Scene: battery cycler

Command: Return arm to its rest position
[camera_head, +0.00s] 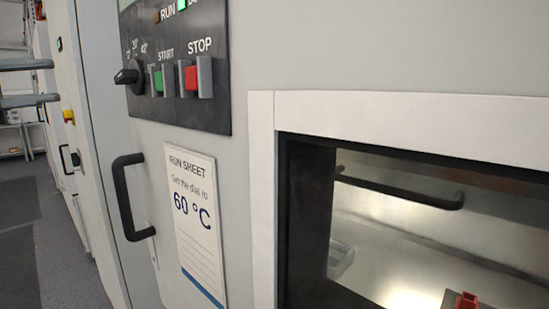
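My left gripper (52,83) comes in at the left edge. Its two grey fingers lie one above the other with a clear gap and nothing between them. It is apart from the cycler cabinet. The rest of the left arm is out of frame. My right gripper and arm are not in view. The control panel (218,112) carries a black dial (127,77), a green START button (158,80) and a red STOP button (191,78). A green lamp (182,4) is lit at the top; the RUN lamp is dim.
A run sheet (197,225) reads 60 °C. A black handle (126,200) sticks out beside it. The framed opening (262,200) at right shows a bright chamber with a black bar (400,190), a clear tray (341,258) and a red part (466,300). Floor (65,240) at left is clear.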

